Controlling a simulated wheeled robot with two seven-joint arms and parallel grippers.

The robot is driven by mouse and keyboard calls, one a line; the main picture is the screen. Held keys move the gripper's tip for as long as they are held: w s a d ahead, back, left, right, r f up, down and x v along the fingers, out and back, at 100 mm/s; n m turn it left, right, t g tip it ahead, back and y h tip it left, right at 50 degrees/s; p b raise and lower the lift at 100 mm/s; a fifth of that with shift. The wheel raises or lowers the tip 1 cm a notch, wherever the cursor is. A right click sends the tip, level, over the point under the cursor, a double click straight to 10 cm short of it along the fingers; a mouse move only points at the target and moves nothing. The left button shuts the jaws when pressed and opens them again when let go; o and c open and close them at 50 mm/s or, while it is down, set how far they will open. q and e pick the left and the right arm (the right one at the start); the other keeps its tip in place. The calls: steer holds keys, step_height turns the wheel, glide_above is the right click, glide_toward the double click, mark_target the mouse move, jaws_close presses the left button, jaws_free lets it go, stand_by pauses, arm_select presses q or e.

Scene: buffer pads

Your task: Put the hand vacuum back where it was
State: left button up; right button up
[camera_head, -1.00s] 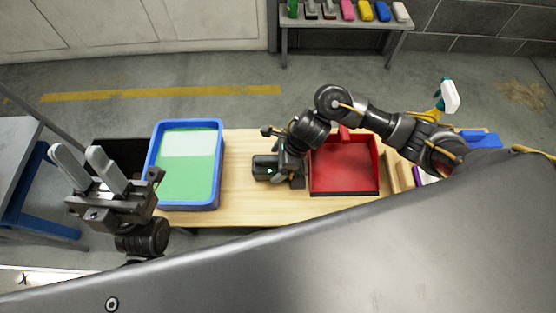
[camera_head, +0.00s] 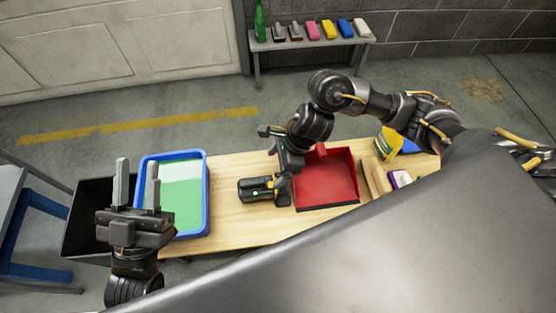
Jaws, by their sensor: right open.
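A dark object with yellow marks, which looks like the hand vacuum (camera_head: 254,190), lies on the wooden table (camera_head: 235,220) between the blue tray and the red dustpan. My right gripper (camera_head: 273,160) is open, at the right end of this object. The gripper and wrist cover part of that end, and I cannot tell whether they touch it. My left gripper (camera_head: 138,172) is open and empty, with its fingers pointing up, in front of the blue tray's left side.
A blue tray (camera_head: 206,195) with a green and white inside stands left on the table. A red dustpan (camera_head: 327,182) is right of the vacuum. A black bin (camera_head: 88,215) is at the far left. A back bench (camera_head: 310,42) holds a green bottle and several coloured items.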

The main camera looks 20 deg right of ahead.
steer(key=shift+r, duration=0.15)
steer(key=s+a+r+m+y, duration=0.5)
steer(key=a+m+y, duration=0.15)
steer(key=a, duration=0.25)
steer(key=s+a+r+m+y, duration=0.5)
steer(key=s+a+r+m, duration=0.15)
steer(key=a, duration=0.25)
step_height(320, 180, up, 9)
steer(key=w+d+m+t+y, duration=0.1)
steer(key=m+t+y, duration=0.15)
steer(key=m, duration=0.35)
steer(key=w+d+m+t+y, duration=0.1)
steer(key=w+m+t, duration=0.1)
steer(key=m+t, duration=0.3)
steer(key=w+d+r+m+t+h, duration=0.1)
steer(key=d+m+t+h, duration=0.3)
steer(key=m, duration=0.6)
steer(key=w+d+r+m+t+h, duration=0.1)
steer(key=d+r+m+t+h, duration=0.2)
steer(key=d+m+t, duration=0.6)
steer(key=shift+w+d+m+h, duration=0.15)
steer(key=shift+m+h, duration=0.55)
steer(key=shift+m, duration=0.3)
